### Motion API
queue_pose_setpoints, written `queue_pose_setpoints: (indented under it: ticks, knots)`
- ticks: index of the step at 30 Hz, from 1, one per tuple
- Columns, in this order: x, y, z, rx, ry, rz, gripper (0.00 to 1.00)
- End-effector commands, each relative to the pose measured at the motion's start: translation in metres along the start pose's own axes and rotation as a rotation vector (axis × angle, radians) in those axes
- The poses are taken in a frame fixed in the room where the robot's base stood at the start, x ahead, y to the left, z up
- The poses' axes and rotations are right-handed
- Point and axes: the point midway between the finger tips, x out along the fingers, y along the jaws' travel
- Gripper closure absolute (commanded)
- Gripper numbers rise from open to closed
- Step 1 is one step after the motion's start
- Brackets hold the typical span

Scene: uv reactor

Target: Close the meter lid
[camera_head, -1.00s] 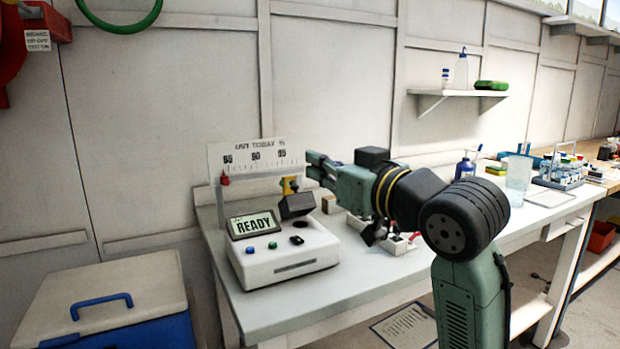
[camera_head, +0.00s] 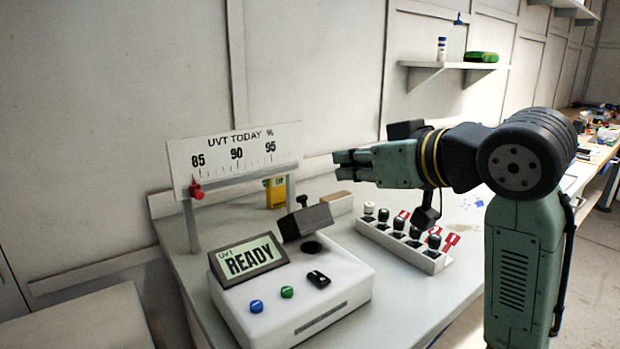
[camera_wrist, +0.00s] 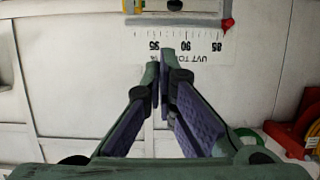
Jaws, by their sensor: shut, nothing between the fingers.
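The meter (camera_head: 300,285) is a white box on the bench with a tilted screen (camera_head: 248,259) reading READY. Its dark lid (camera_head: 306,222) stands raised behind a round dark opening (camera_head: 311,247), with a small black knob on top. My gripper (camera_head: 340,165) is shut and empty, above and to the right of the lid in the head view, pointing left. In the wrist view its fingers (camera_wrist: 163,75) meet in front of the wall and the UVT scale board (camera_wrist: 185,45). The meter and lid are not seen in the wrist view.
The UVT TODAY board (camera_head: 235,158) with a red pointer (camera_head: 196,189) stands behind the meter. A yellow item (camera_head: 276,193) is behind the lid. A white rack of dark-capped vials (camera_head: 403,240) sits right of the meter, below my arm. The bench front right is clear.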

Motion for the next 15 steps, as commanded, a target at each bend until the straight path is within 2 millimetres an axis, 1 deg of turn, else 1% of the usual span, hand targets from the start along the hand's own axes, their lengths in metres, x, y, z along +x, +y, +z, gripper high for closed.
queue_pose_setpoints:
  ticks: [2,5,8,15]
  knots:
    - [0.004,0.000,0.000,0.001,-0.001,-0.001,1.00]
    - [0.016,0.000,-0.001,0.002,-0.002,-0.002,1.00]
    - [0.035,0.000,-0.001,0.003,-0.003,-0.003,1.00]
    - [0.087,0.000,-0.002,0.003,-0.002,-0.002,1.00]
